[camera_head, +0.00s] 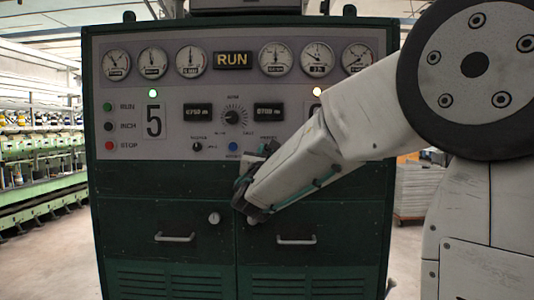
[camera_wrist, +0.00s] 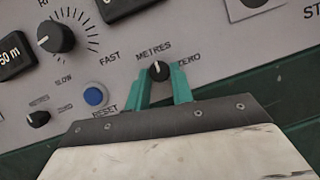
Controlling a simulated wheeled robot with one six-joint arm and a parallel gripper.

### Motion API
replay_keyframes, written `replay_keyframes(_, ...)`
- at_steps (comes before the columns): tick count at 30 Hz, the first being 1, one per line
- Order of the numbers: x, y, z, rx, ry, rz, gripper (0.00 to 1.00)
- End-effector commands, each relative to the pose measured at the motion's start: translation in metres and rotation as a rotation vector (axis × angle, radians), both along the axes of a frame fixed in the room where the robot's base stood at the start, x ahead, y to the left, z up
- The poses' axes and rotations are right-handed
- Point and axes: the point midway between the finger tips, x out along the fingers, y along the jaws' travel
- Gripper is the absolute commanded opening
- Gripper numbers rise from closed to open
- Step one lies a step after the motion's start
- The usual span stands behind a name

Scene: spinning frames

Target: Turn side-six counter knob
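The small black counter knob (camera_wrist: 158,70) on the right of the panel, labelled METRES and ZERO, shows in the wrist view. A light mark points roughly up on it. My gripper (camera_wrist: 163,76) has its two green fingers apart, one on each side of the knob; I cannot tell whether they touch it. In the head view my gripper (camera_head: 250,190) is in front of the panel's lower part, and my arm hides this knob and most of the right side plate. A similar small knob (camera_head: 197,146) sits left of the blue reset button (camera_head: 233,146).
The green cabinet (camera_head: 165,275) bears a grey panel with gauges, a RUN sign (camera_head: 232,60), a large speed knob (camera_head: 233,117) and a side-five plate (camera_head: 154,121). The blue button (camera_wrist: 94,96) lies left of my fingers in the wrist view. Drawer handles (camera_head: 175,238) stick out below.

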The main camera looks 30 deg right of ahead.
Motion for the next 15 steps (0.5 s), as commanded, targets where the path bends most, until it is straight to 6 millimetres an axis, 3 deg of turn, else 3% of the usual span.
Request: replay_keyframes(15, 0.0007, 0.0022, 0.0001, 0.095, -0.058, 0.001, 0.01)
